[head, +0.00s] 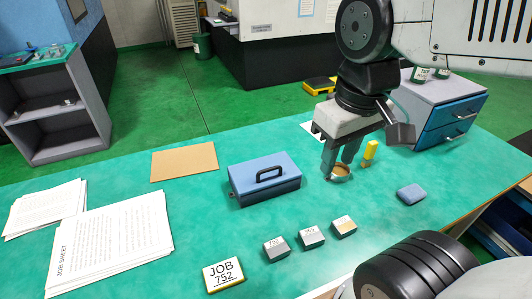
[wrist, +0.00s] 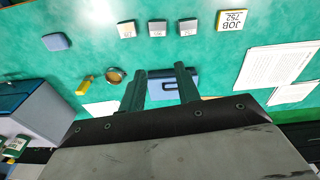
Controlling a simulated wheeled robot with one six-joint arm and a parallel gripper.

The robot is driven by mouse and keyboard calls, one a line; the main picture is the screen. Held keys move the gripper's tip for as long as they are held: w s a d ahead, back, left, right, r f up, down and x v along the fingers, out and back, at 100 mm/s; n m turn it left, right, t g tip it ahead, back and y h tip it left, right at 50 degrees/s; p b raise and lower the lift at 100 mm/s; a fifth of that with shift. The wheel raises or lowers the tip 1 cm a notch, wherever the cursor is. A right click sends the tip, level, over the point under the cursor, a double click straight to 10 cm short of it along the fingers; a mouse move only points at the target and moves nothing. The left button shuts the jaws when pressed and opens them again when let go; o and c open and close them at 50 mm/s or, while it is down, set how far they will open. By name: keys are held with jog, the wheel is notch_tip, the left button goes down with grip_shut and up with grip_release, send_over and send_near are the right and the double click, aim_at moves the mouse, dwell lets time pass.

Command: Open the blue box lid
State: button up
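The blue box (head: 266,187) stands on the green bench with its lid (head: 250,169) shut. A black handle (head: 271,173) lies on top of the lid. My gripper (head: 338,167) is above the bench to the right of the box, pointing down, apart from it. Its two fingers are spread with nothing between them. In the wrist view, the box (wrist: 159,95) and its handle (wrist: 169,86) show beyond and between the fingers of my gripper (wrist: 160,69), with part of the box hidden by the fingers.
Small labelled blocks (head: 311,237) and a JOB 752 plate (head: 223,274) lie in front. A brown sheet (head: 184,162) lies left; a blue drawer unit (head: 440,125) stands right.

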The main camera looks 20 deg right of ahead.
jog(key=w+a+f+n+g, duration=0.1)
jog(key=w+f+n+g, duration=0.15)
jog(key=w+n, duration=0.8)
jog(key=w+a+f+n, duration=0.2)
jog(key=w+f+n, duration=0.4)
jog(key=w+f, duration=0.6)
jog(key=shift+g, duration=0.35)
notch_tip(320, 180, down, 5)
jog(key=shift+r, duration=0.1)
grip_shut()
